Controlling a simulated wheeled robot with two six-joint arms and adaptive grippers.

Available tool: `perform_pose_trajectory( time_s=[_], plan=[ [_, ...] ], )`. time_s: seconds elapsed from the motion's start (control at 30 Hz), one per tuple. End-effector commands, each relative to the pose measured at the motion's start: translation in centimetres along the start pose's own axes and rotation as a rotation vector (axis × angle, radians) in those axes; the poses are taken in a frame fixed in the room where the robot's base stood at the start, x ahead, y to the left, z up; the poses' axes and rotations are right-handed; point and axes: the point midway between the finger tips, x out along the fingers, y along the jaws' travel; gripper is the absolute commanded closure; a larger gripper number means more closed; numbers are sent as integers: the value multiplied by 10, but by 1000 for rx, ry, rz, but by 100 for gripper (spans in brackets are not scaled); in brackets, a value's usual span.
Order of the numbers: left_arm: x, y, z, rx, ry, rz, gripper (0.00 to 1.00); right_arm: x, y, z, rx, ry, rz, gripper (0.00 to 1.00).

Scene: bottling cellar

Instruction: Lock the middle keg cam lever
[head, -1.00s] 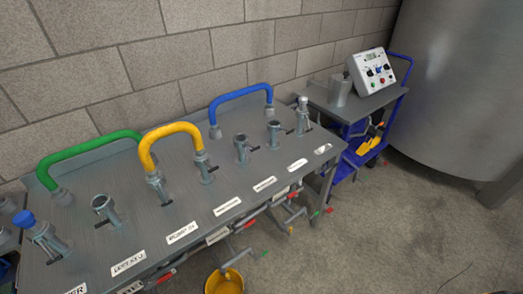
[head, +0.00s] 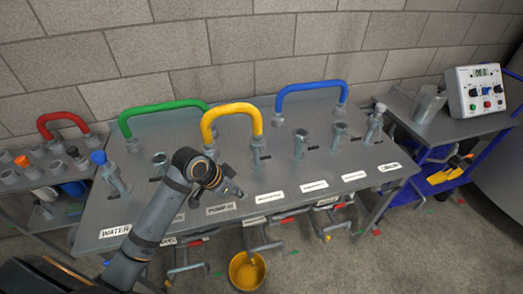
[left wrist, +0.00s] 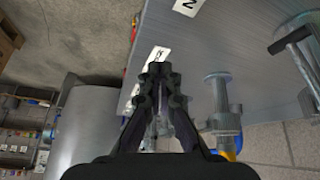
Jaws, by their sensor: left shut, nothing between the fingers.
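My left gripper (head: 236,192) is shut and empty in the head view, low over the bench front, beside the near end of the yellow hose (head: 232,107). Right of that hose stand two grey open couplings, one left (head: 300,145) and one right (head: 338,136), then a capped coupling (head: 375,122). Dark lever arms show at the couplings, too small to tell locked from unlocked. Their labels are too blurred to read, so I cannot tell which is the middle keg. In the left wrist view the shut fingers (left wrist: 160,72) point at the bench edge, with a grey coupling (left wrist: 222,105) to their right.
A blue hose (head: 310,87) and a green hose (head: 172,106) arch over the bench (head: 290,178). A yellow bucket (head: 246,272) stands below the front edge. A cart with a control box (head: 482,92) stands right.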

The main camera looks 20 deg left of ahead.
Motion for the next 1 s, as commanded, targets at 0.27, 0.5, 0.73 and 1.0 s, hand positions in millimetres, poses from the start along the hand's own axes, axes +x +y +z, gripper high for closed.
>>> perform_pose_trajectory(
  time_s=[0.27,0.5,0.73,1.0],
  plan=[
    [-102,-57,-106,247,185,146,100,0,-1,0,1,1,-1,100],
    [-147,-66,-132,316,262,197,100,0,-4,0,2,1,-5,100],
    [-132,-60,-136,313,264,203,100,-4,-4,-1,2,1,-5,100],
    [-78,-46,-149,311,265,205,100,-13,-3,-2,2,0,-4,100]
  ],
)
